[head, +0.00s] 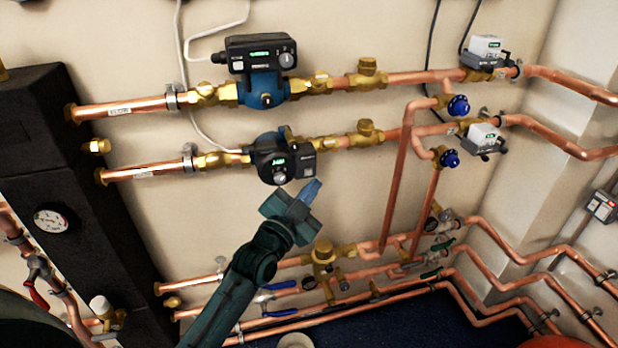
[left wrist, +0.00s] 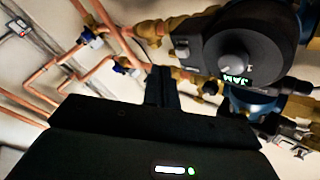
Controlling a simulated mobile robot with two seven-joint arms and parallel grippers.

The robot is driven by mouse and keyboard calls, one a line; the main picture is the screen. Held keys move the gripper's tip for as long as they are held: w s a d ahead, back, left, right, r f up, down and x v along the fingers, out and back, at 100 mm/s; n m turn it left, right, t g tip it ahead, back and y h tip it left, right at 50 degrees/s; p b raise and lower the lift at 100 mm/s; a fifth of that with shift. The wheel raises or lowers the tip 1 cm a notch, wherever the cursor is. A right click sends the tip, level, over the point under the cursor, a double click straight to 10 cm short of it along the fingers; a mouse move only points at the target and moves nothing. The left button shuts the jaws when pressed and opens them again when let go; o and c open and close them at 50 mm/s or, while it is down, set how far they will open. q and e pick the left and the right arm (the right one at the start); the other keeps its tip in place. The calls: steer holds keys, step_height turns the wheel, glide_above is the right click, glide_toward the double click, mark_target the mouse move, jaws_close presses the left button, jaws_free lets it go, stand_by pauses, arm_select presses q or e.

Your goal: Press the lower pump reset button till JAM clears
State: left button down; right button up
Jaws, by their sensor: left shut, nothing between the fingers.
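The lower pump (head: 271,152) sits on the second copper pipe, its black head facing out with a small lit green display and a round grey button (head: 280,178). In the left wrist view the pump head (left wrist: 205,45) is close, its green display (left wrist: 233,81) reads JAM, and the round button (left wrist: 236,64) stands beside it. My left gripper (head: 313,188) is shut and empty, just below and right of the pump head in the head view. Its closed fingers (left wrist: 160,86) show left of the button in the wrist view. They appear apart from the button. My right gripper is not seen.
The upper pump (head: 262,85), with a green display, is above. Blue-handled valves (head: 458,106) and grey actuators (head: 485,50) are at right. More copper pipes and a brass fitting (head: 323,252) run below. A black box column (head: 75,160) stands at left.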

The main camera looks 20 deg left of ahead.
arm_select(q)
steer(key=shift+w+a, duration=0.3)
steer(key=shift+w, duration=0.15)
stand_by(0.7)
stand_by(0.8)
stand_by(0.3)
steer(key=shift+w+a, duration=0.2)
steer(key=shift+w, duration=0.15)
